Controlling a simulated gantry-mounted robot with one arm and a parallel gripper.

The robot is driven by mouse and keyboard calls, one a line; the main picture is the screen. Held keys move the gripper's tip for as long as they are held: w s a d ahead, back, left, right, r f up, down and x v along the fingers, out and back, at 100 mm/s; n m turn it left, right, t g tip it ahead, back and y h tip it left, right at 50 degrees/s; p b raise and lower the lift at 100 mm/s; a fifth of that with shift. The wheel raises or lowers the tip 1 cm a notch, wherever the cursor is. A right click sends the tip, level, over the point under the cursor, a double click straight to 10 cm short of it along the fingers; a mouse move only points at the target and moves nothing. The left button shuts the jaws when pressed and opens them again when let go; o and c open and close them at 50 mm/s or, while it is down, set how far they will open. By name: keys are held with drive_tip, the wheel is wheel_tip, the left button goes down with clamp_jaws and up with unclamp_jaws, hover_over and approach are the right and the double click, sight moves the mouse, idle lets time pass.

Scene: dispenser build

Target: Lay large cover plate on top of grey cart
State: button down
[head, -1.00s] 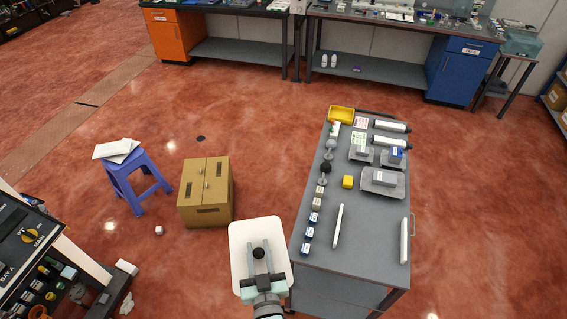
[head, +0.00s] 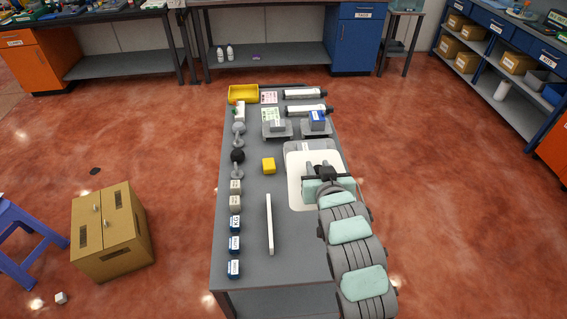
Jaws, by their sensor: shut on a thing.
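The large cover plate (head: 295,178) is a white, flat, rounded rectangle with a dark knob. My gripper (head: 322,174) is shut on it, seemingly at the knob, which the gripper mostly hides. The plate looks level and is over the right side of the grey cart (head: 247,265), in front of the two smaller grey trays. It overlaps the near part of a larger grey tray (head: 297,146). I cannot tell whether the plate touches the cart or hangs above it. My arm hides the cart's near right part.
A white bar (head: 269,224) lies left of the plate. Blue and beige blocks (head: 235,223) line the cart's left edge. A yellow bin (head: 243,94) and white cylinders (head: 303,94) are at the far end. A cardboard box (head: 110,235) stands on the floor.

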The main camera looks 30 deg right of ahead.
drive_tip(key=shift+d+f, duration=0.25)
drive_tip(key=shift+f, duration=0.25)
wheel_tip(320, 180, down, 19)
drive_tip(key=shift+s+f+b, duration=0.1)
drive_tip(key=shift+b, duration=0.95)
drive_tip(key=c, duration=1.1)
unclamp_jaws()
drive_tip(key=shift+s+a+r, duration=0.1)
drive_tip(key=shift+s+r, duration=0.1)
drive_tip(key=p+v, duration=0.1)
drive_tip(key=v, duration=1)
drive_tip(key=shift+s+a+p, duration=0.15)
drive_tip(key=shift+s+p, duration=0.1)
drive_tip(key=shift+p, duration=0.15)
